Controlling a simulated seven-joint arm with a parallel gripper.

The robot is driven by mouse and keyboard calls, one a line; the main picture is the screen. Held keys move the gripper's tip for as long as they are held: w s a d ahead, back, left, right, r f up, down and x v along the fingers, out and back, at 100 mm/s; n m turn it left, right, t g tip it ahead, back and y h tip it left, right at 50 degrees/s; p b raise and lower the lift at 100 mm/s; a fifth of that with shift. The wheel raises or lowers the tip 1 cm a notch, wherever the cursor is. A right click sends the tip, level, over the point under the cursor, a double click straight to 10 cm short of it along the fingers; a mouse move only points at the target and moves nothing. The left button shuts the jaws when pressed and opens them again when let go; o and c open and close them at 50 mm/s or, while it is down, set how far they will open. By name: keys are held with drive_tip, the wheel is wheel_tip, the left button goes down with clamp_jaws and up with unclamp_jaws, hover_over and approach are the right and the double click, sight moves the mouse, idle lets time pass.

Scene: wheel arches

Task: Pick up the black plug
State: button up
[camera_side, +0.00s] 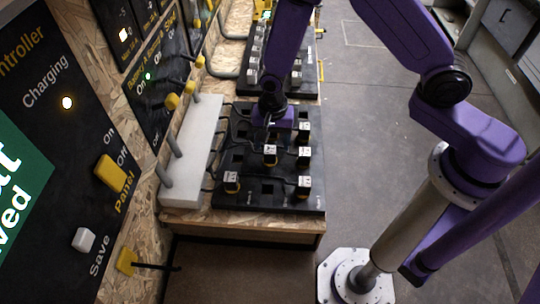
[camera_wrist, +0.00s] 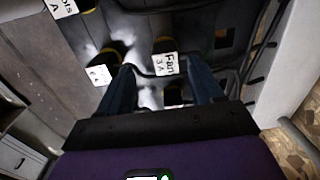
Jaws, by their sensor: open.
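Several black plugs with white labels and yellow parts stand on a black socket board (camera_side: 265,203) in the side view. They include a middle plug (camera_side: 270,155), a front left plug (camera_side: 231,182) and a front right plug (camera_side: 304,187). I cannot tell which one the task means. My gripper (camera_wrist: 163,78) is open in the wrist view, its two blue fingers apart.
Black cables run from the plugs to a pale grey box (camera_side: 190,160) on the left. A second socket board (camera_side: 290,75) with plugs lies behind. A control panel (camera_side: 65,130) with switches stands at left.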

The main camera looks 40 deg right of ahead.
sight(270, 150)
drive_tip(key=shift+w+f, duration=0.25)
drive_tip(key=shift+f, duration=0.8)
drive_tip(key=shift+w+f, duration=0.2)
drive_tip(key=shift+f, duration=1.6)
drive_tip(key=c, duration=1.1)
